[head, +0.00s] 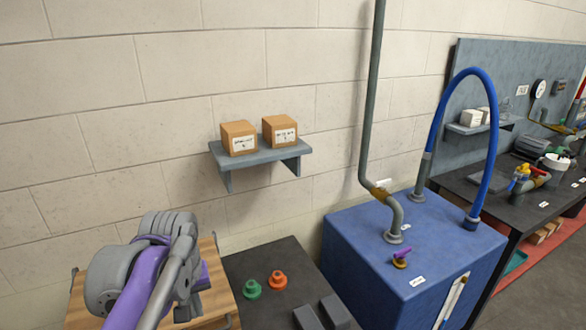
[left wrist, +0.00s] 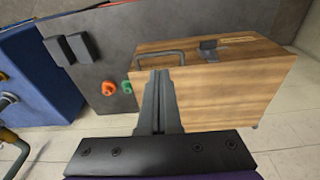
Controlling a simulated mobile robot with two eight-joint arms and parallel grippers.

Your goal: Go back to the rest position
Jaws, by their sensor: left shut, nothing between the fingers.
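My left gripper (head: 187,310) is over a wooden box (head: 215,255) at the lower left of the head view, partly hidden by my own arm. In the left wrist view the fingers of my left gripper (left wrist: 161,78) are together with nothing between them. The wooden box (left wrist: 225,95) lies beyond the fingers there, with a dark handle (left wrist: 160,53) on its edge. Whether the fingers touch the box I cannot tell. My right gripper is in neither view.
A dark table (head: 250,265) holds a green part (head: 251,289), an orange part (head: 277,281) and two dark blocks (head: 307,318). A blue tank (head: 400,265) with pipes stands at its right. A wall shelf (head: 260,157) holds two cartons (head: 239,138).

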